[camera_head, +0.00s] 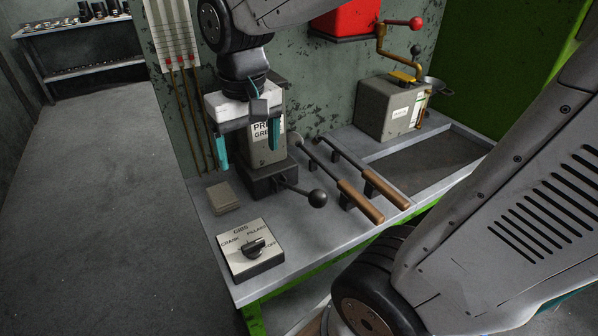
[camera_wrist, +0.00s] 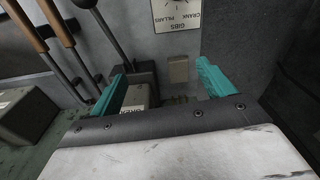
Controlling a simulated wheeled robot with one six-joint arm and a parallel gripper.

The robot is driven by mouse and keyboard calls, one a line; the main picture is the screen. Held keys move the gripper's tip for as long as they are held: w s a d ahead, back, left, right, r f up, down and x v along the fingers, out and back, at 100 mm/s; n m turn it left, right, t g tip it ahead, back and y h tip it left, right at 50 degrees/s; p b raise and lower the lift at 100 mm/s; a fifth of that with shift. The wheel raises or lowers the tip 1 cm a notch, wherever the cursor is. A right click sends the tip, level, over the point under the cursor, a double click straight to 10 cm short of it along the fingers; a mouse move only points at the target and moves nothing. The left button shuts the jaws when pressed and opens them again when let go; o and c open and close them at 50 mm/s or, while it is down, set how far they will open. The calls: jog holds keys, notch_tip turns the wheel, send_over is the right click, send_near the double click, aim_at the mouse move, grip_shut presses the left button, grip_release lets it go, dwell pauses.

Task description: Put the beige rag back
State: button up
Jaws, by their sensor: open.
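The beige rag (camera_head: 224,197) looks like a small folded square. It lies flat on the grey bench top, near the left edge, behind the selector box. It also shows in the wrist view (camera_wrist: 178,68), between and beyond my teal fingers. My gripper (camera_head: 249,152) is open, with nothing between its fingers, above the bench at the grease unit. In the head view it is above and to the right of the rag, apart from it. The gripper partly hides the grease unit (camera_head: 262,150).
A selector box (camera_head: 250,250) with a black knob sits at the bench's front left. A ball-ended lever (camera_head: 317,198) and two wooden-handled tools (camera_head: 360,200) are right of the grease unit. A grey crank box (camera_head: 391,108) stands farther back. Brown rods (camera_head: 190,115) hang on the wall.

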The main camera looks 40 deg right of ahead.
jog(key=s+d+n, duration=0.1)
jog(key=s, duration=1.1)
jog(key=shift+s+r+t, duration=0.3)
jog(key=shift+s+r, duration=0.05)
